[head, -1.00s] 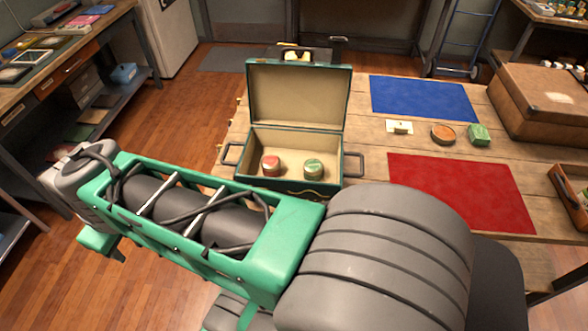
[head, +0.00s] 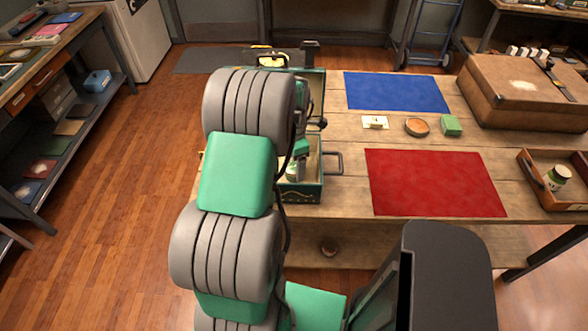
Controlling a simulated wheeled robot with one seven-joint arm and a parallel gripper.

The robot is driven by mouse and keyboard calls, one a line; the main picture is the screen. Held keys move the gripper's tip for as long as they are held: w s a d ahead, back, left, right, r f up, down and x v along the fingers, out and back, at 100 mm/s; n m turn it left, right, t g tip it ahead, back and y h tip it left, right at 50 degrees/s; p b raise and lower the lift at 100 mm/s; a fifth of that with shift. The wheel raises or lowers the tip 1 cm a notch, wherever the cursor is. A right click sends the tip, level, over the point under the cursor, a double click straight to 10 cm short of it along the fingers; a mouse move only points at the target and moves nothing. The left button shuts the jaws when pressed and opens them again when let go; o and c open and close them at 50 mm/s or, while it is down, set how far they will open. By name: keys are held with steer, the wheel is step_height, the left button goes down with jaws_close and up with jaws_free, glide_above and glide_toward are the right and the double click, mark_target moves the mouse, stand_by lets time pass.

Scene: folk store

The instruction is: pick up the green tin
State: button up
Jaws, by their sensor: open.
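The green tin (head: 291,172) is a small round tin inside the open green case (head: 312,192), near its front right. My arm hides part of it. My gripper (head: 301,163) is partly in view inside the case, close beside and above the green tin. It is open, but the arm covers much of it, and I cannot tell whether a finger touches the tin. The red tin that stood to the left in the case is hidden behind my arm.
On the wooden table are a blue mat (head: 397,91), a red mat (head: 435,183), a white card (head: 375,122), an orange round tin (head: 416,127) and a green box (head: 451,126). A brown case (head: 525,92) and a wooden tray (head: 540,188) stand at the right.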

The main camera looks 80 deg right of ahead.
mark_target(294, 166)
step_height(294, 166, down, 4)
steer(key=shift+w+r+p, duration=0.1)
steer(key=shift+r+p, duration=0.1)
steer(key=shift+p, duration=0.1)
steer(key=c, duration=1.5)
steer(key=shift+d+r, duration=0.1)
steer(key=shift+r, duration=0.05)
